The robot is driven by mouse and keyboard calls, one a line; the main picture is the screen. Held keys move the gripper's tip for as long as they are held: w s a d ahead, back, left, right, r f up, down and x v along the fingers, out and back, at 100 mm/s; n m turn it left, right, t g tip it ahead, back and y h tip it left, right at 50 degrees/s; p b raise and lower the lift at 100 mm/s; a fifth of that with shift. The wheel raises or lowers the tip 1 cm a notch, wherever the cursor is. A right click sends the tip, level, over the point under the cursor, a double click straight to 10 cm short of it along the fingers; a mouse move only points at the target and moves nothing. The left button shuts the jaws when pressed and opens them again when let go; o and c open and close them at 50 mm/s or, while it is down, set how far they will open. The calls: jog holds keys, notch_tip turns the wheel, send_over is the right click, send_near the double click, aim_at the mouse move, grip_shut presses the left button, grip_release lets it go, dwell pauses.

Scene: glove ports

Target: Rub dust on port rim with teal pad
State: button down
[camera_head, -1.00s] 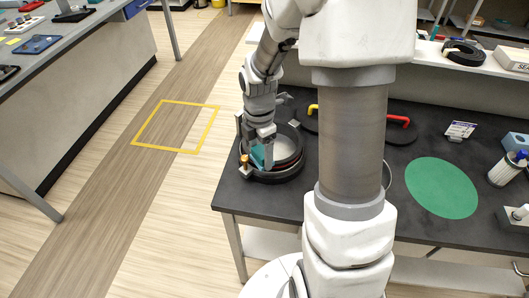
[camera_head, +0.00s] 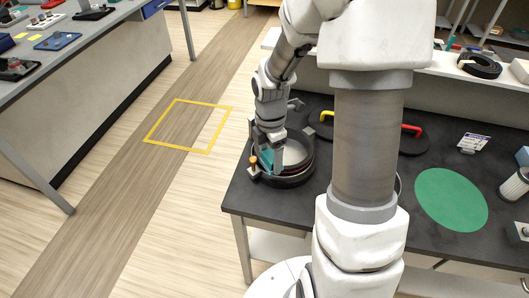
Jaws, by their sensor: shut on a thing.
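The round black port (camera_head: 291,181) stands at the left front corner of the dark table, with a red ring inside its rim. My gripper (camera_head: 270,158) points down into the left side of the port. It is shut on the teal pad (camera_head: 268,162), which shows beside the fingers against the inner side of the rim. I cannot tell whether the pad touches the rim. Dust on the rim is too small to make out.
A green disc (camera_head: 451,199), a small sign card (camera_head: 473,142) and a white cylinder (camera_head: 515,184) are on the right of the dark table (camera_head: 400,250). My arm hides the table's middle.

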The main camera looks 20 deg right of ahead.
jog(key=shift+s+d, duration=0.3)
jog(key=shift+d, duration=0.4)
notch_tip(320, 180, up, 6)
jog(key=p, duration=0.5)
jog(key=shift+p, duration=0.35)
jog(key=shift+r, duration=0.15)
notch_tip(320, 180, up, 3)
jog(key=p, duration=0.3)
